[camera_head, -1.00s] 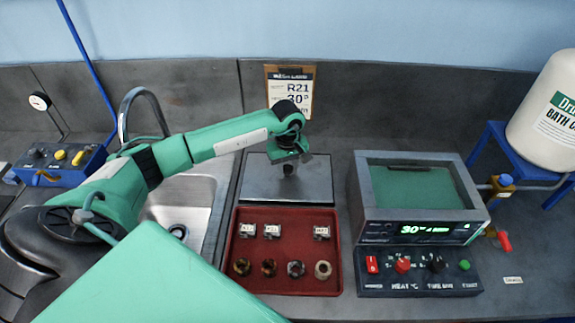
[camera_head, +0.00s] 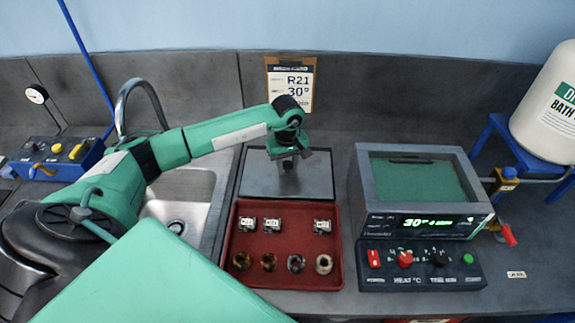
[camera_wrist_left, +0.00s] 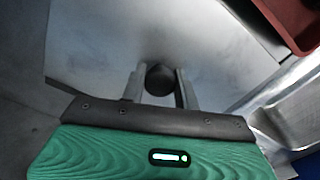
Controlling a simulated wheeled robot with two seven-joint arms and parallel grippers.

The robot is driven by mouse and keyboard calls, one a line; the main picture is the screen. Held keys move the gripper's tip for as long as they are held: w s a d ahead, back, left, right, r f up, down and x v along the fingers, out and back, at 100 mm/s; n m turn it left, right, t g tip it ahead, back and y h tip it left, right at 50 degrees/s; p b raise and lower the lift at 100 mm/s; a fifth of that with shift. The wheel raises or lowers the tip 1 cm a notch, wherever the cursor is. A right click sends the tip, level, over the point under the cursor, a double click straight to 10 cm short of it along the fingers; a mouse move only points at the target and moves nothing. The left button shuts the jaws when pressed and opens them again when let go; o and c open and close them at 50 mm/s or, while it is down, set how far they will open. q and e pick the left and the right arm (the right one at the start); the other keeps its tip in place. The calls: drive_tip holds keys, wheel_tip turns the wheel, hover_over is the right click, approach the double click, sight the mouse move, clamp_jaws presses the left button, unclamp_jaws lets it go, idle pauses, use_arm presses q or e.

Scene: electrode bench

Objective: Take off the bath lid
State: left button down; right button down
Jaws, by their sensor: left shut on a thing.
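The bath (camera_head: 452,228) is a grey box right of centre in the head view, its top showing a green surface inside the rim. The lid (camera_head: 262,182), a flat grey metal plate, lies left of the bath, behind the red tray. My left gripper (camera_head: 288,166) points down over its middle. In the left wrist view the fingers (camera_wrist_left: 160,88) are shut on the lid's dark round knob (camera_wrist_left: 159,79), with the plate (camera_wrist_left: 215,65) spread beneath. Whether the plate bears fully on the bench is unclear. My right gripper is not in view.
The red tray (camera_head: 282,248) with several small parts sits in front of the lid. A control panel (camera_head: 470,281) fronts the bath. A sink (camera_head: 185,195) lies to the left. A white tank (camera_head: 551,110) stands on a blue stand at right. A clipboard (camera_head: 292,85) stands behind.

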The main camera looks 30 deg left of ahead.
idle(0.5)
use_arm(q)
drive_tip(key=shift+f+b, duration=0.5)
drive_tip(key=shift+b, duration=0.05)
idle(0.4)
drive_tip(key=shift+c, duration=2.4)
unclamp_jaws()
drive_tip(key=shift+r+p, duration=0.45)
drive_tip(key=shift+r, duration=0.65)
drive_tip(key=shift+r+p, duration=0.8)
drive_tip(key=shift+r, duration=1.6)
